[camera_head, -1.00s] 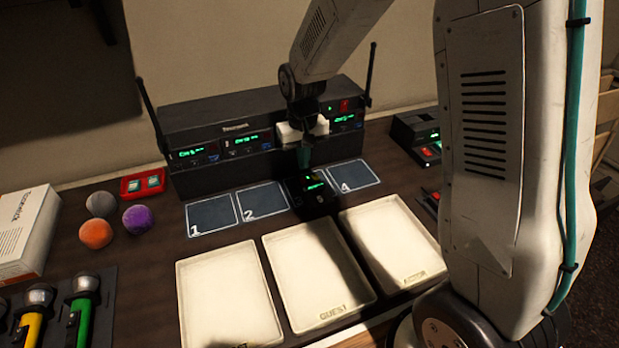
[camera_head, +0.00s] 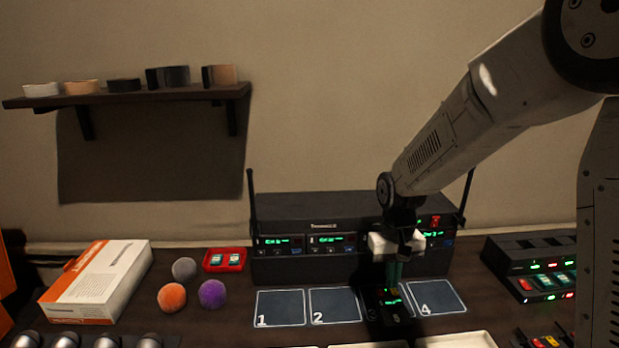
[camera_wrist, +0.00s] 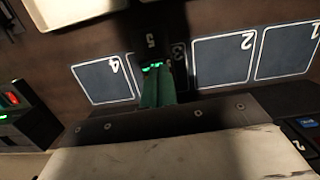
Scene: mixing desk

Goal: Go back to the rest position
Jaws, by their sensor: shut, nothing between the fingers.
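My gripper (camera_head: 395,275) points down with its teal fingers together, over the third of the numbered squares, in front of the black receiver rack (camera_head: 300,207). The fingers also show shut in the wrist view (camera_wrist: 158,92). A small black device with a lit green display (camera_head: 393,314) is on the third square, just under the fingertips. It partly hides that square. I cannot tell whether the fingertips touch it. Squares 1 (camera_head: 280,307), 2 (camera_head: 335,305) and 4 (camera_head: 437,297) look empty.
Orange (camera_head: 172,297), purple (camera_head: 212,293) and grey (camera_head: 184,268) balls, a red tray (camera_head: 226,260) and a white-orange box (camera_head: 98,281) are at left. A black charger (camera_head: 530,262) is at right. The rack's antennas rise beside my arm. A shelf (camera_head: 130,95) hangs at upper left.

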